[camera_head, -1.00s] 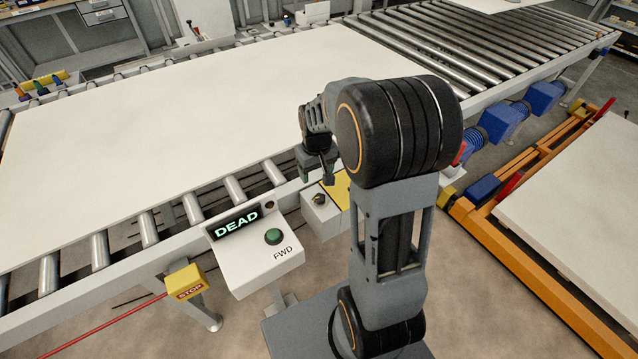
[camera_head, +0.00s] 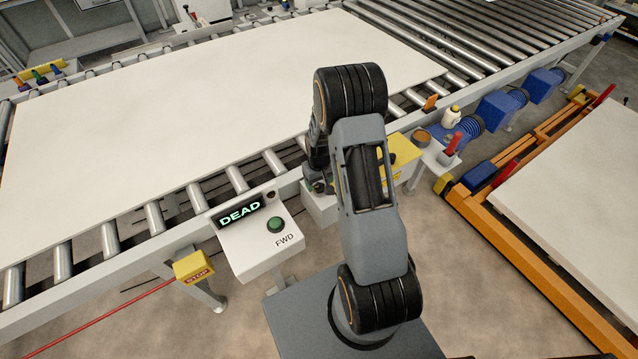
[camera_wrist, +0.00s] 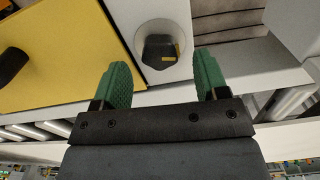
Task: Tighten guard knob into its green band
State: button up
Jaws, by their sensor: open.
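A dark knob (camera_wrist: 160,50) with a small yellow mark sits on a round grey plate on a pale box. My gripper (camera_wrist: 163,80) is open, with one green fingertip to each side of the knob and slightly nearer the camera's lower edge. I cannot tell whether either finger touches it. A second dark round handle (camera_wrist: 12,65) stands on the yellow cover (camera_wrist: 65,45) to the left. In the head view my arm hides the knob and most of my gripper (camera_head: 318,184), which is low at the pale box (camera_head: 322,212). No green band shows.
The control box with a DEAD display (camera_head: 240,212) and green button (camera_head: 275,225) stands just left of my gripper. A yellow stop box (camera_head: 192,267) is further left. The roller conveyor carries a large pale sheet (camera_head: 200,100). A white bottle (camera_head: 451,117) stands to the right.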

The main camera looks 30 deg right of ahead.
jog(key=shift+f, duration=1)
